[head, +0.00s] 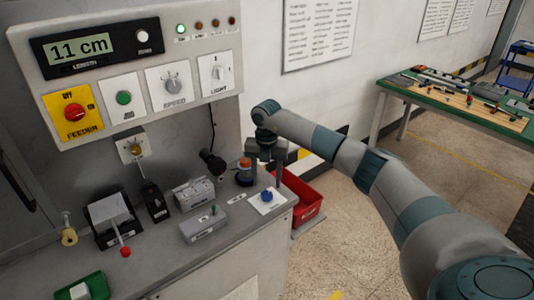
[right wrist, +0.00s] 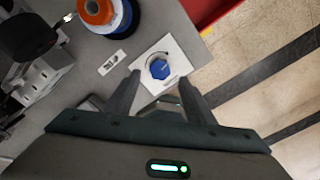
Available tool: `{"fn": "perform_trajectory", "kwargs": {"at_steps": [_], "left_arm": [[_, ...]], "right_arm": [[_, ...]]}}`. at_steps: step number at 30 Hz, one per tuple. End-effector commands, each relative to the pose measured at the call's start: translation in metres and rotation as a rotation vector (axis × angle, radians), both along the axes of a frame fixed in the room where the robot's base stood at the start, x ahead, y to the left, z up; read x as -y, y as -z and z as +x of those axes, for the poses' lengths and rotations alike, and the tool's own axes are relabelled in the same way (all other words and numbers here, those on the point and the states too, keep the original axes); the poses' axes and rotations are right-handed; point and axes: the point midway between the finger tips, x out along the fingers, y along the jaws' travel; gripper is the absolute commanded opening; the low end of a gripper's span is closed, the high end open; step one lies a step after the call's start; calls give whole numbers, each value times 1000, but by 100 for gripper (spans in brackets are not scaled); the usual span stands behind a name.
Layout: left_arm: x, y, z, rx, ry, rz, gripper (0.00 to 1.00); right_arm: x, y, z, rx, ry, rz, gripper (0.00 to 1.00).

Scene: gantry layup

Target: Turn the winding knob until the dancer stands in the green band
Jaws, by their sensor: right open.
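The blue winding knob (head: 267,196) sits on a white plate at the right front corner of the grey bench. It also shows in the right wrist view (right wrist: 159,69), with a curved mark around it on the plate. My right gripper (head: 278,176) points down, above and just behind the knob in the head view. In the right wrist view its two fingers (right wrist: 160,84) are spread, with the knob just beyond their tips and nothing between them. I cannot make out the dancer or a green band for certain. My left gripper is not in view.
An orange and blue spool (head: 244,174) stands close to the knob. Grey boxes (head: 203,222) and a red-tipped lever device sit further left. The control panel (head: 130,65) above reads 11 cm. A red bin (head: 305,203) is on the floor beside the bench.

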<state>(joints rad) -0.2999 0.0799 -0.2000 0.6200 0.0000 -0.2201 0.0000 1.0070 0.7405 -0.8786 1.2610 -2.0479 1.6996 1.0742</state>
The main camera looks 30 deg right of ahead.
Motion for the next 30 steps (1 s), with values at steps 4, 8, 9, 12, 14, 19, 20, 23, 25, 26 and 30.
{"fn": "perform_trajectory", "kwargs": {"at_steps": [4,8,9,12,14,19,20,23,25,26,30], "left_arm": [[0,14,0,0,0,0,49],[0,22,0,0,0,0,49],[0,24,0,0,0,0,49],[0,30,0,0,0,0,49],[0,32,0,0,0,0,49],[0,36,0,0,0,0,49],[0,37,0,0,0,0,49],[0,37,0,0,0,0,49],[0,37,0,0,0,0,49],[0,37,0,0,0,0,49],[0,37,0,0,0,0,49]], "right_arm": [[1,-29,1,4,0,-1,49],[0,-56,1,5,0,0,49],[1,-64,1,4,0,-1,49],[1,-83,1,4,0,-1,49],[1,-93,0,4,0,-1,49],[1,-113,0,1,1,-1,49],[1,-116,0,1,1,-1,49],[1,-120,0,1,1,-1,49],[1,-122,0,0,1,0,49],[1,-122,0,0,1,0,49],[1,-122,0,-1,1,-1,49]]}}
